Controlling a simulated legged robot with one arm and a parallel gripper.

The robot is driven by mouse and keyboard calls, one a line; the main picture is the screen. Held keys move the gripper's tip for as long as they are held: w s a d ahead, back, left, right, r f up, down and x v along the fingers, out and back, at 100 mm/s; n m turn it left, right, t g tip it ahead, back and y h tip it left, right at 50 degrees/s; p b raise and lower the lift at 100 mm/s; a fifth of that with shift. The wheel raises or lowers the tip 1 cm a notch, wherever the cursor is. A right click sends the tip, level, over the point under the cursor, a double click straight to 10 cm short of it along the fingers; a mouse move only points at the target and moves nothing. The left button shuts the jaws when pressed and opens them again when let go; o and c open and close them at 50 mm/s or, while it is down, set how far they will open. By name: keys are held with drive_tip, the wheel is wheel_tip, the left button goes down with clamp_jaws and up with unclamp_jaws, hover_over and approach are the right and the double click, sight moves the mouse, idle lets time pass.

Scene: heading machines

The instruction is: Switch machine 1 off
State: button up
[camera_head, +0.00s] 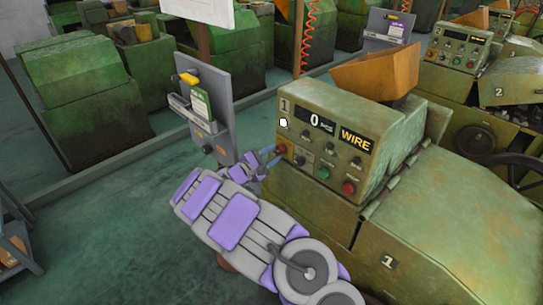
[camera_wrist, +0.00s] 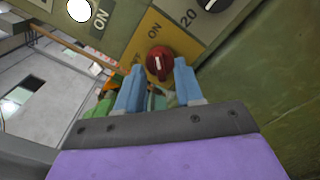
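Machine 1 (camera_head: 390,225) is a worn green machine with a "1" on its front and on its control panel (camera_head: 300,100). The panel display reads 0, beside a "WIRE" sign. A white round lamp (camera_head: 283,122) looks lit; it also shows in the wrist view (camera_wrist: 79,10). A red rotary knob (camera_wrist: 159,63) with a white mark sits on a yellow plate, with "ON" lettering nearby. My gripper (camera_wrist: 158,72) is open, its blue fingertips apart on either side of the knob's near edge. I cannot tell whether they touch it. In the head view my gripper (camera_head: 272,158) is at the panel's left end.
The panel also has black knobs, a green button (camera_head: 324,173) and a red button (camera_head: 348,188). A grey stand with a sign (camera_head: 200,105) is left of my gripper. Machine 2 (camera_head: 497,90) is at right. Green floor (camera_head: 100,230) is open at lower left.

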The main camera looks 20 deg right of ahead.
drive_tip(key=shift+a, duration=0.1)
drive_tip(key=shift+c, duration=0.4)
clamp_jaws()
drive_tip(key=shift+r+n+p, duration=0.1)
drive_tip(key=shift+n+p, duration=0.3)
drive_tip(key=shift+p, duration=0.15)
drive_tip(key=n+p, duration=0.2)
drive_tip(key=p, duration=0.1)
drive_tip(key=shift+n, duration=0.4)
drive_tip(key=n+p, duration=0.3)
drive_tip(key=n, duration=0.1)
drive_tip(key=shift+n, duration=0.3)
drive_tip(key=n+p, duration=0.2)
drive_tip(key=n, duration=0.2)
drive_tip(key=shift+n, duration=0.3)
drive_tip(key=n+p, duration=0.2)
drive_tip(key=n, duration=0.3)
drive_tip(key=shift+w, duration=0.1)
